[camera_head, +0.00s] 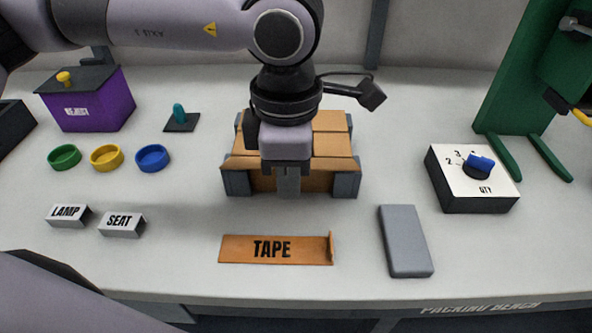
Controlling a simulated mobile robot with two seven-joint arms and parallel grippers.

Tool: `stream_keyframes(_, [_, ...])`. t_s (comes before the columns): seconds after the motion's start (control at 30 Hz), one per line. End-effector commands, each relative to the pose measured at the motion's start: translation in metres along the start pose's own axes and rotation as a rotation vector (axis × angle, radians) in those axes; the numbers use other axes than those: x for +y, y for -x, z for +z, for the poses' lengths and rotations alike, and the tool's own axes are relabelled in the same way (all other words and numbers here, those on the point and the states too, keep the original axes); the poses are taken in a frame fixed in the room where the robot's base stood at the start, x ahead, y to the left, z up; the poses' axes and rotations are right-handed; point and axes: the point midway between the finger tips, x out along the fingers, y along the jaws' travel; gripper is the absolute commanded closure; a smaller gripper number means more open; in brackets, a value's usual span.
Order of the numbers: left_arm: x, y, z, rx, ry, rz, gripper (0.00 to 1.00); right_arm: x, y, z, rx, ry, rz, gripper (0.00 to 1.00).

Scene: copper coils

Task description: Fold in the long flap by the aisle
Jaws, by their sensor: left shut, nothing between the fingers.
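A brown cardboard carton (327,179) with grey corner pieces stands at the middle of the bench. Its top shows brown flap panels (331,122) that look roughly level, with a seam between them. A front strip (240,163) runs along the near top edge, and I cannot tell whether it is folded fully flat. My left gripper (288,190) points down at the near side of the carton, its fingers shut and empty in front of the near wall. The gripper and wrist hide the middle and left of the top. My right gripper is not in view.
A TAPE holder (235,249) and grey slab (404,242) lie in front. A QTY dial box (470,195) and green stand (515,85) are right. A purple REJECT box (105,105), coloured rings (107,158) and LAMP and SEAT blocks (121,226) are left.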

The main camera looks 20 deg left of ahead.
Motion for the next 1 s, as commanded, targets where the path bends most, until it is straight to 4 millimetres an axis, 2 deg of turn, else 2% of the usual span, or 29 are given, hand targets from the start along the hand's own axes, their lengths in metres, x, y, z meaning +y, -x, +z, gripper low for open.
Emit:
stream_keyframes(0.1, [0.0,-0.009,0.0,0.0,0.001,0.0,1.0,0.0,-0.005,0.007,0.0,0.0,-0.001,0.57])
stream_keyframes(0.47, [0.001,-0.007,0.0,0.001,0.002,0.0,1.0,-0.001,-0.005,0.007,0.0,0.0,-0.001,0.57])
stream_keyframes(1.0, [0.038,-0.003,0.0,0.0,0.004,0.002,1.0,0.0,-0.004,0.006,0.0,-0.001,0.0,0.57])
